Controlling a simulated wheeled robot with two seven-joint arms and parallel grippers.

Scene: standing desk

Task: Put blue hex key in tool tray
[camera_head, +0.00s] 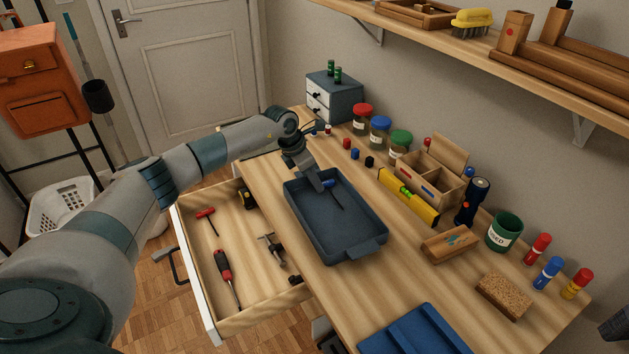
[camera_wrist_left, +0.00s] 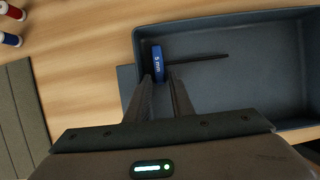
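The blue hex key (camera_head: 329,184) has a blue handle marked "5 mm" and a dark shaft. My left gripper (camera_head: 322,181) is over the left end of the dark blue-grey tool tray (camera_head: 347,251). In the left wrist view, the hex key's handle (camera_wrist_left: 157,62) sits between the tips of the left gripper (camera_wrist_left: 160,80), which look closed on it. The shaft points right, over the tray floor, inside the rim of the tray (camera_wrist_left: 225,22). I cannot tell whether the key touches the floor.
An open drawer (camera_head: 209,303) left of the tray holds a red-handled screwdriver (camera_head: 224,268) and other tools. Jars, a yellow level (camera_head: 409,197), a wooden box and a flashlight (camera_head: 471,201) stand right of the tray. A blue item (camera_head: 415,332) lies at the front.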

